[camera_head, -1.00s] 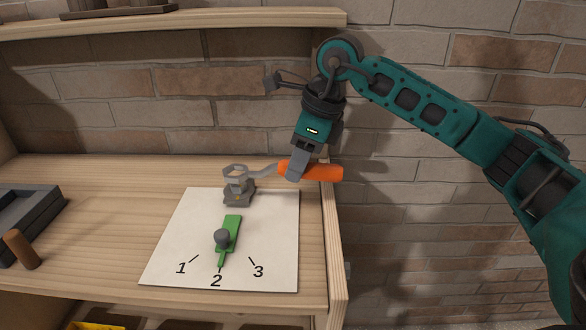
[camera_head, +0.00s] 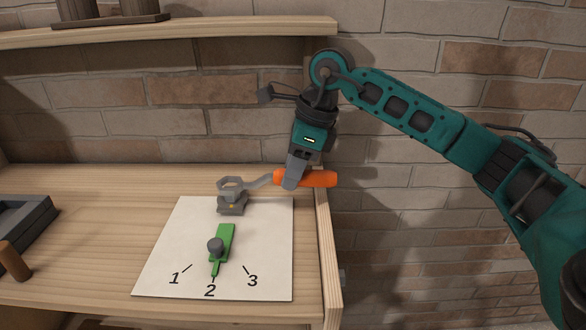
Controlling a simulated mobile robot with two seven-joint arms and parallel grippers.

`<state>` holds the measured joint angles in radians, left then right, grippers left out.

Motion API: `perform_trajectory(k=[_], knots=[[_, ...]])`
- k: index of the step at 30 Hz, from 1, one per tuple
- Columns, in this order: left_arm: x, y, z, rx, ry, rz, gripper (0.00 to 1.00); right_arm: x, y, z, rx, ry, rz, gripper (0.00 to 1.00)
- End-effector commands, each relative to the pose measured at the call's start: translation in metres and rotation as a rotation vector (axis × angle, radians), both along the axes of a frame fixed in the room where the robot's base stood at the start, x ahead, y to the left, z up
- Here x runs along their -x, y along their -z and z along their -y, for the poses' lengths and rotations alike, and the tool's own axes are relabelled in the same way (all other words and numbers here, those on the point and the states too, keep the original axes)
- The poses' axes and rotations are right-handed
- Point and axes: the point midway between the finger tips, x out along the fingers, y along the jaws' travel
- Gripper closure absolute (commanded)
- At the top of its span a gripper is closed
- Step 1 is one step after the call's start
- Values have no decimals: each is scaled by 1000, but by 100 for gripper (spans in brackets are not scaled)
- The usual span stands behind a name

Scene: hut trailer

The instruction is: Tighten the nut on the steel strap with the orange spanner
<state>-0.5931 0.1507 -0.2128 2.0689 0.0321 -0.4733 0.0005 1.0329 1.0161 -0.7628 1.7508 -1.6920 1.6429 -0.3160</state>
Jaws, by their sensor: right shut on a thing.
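The orange spanner has an orange handle (camera_head: 318,179) and a grey ring head (camera_head: 231,184). My right gripper (camera_head: 290,184) is shut on the handle near its left end. The spanner lies roughly level, its head at the grey steel block (camera_head: 232,204) at the back of the white board. The head covers the top of this block, so I cannot make out the nut or tell whether the ring sits around it. My left gripper is not in view.
The white board (camera_head: 160,262) with marks 1, 2 and 3 lies on the wooden bench (camera_head: 90,245). A dark tray (camera_head: 22,222) and a brown handle (camera_head: 14,262) are at the left. A shelf (camera_head: 200,33) runs above; the brick wall stands behind.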

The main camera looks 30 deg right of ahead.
Motion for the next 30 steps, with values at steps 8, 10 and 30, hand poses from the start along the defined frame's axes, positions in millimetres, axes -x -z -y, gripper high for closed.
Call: perform_trajectory(k=[8,10,30], knots=[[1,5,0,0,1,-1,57,0,5,0,0,0,1,100],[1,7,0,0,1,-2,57,0,7,0,0,0,1,100],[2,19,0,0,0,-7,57,0,22,0,0,0,1,100]])
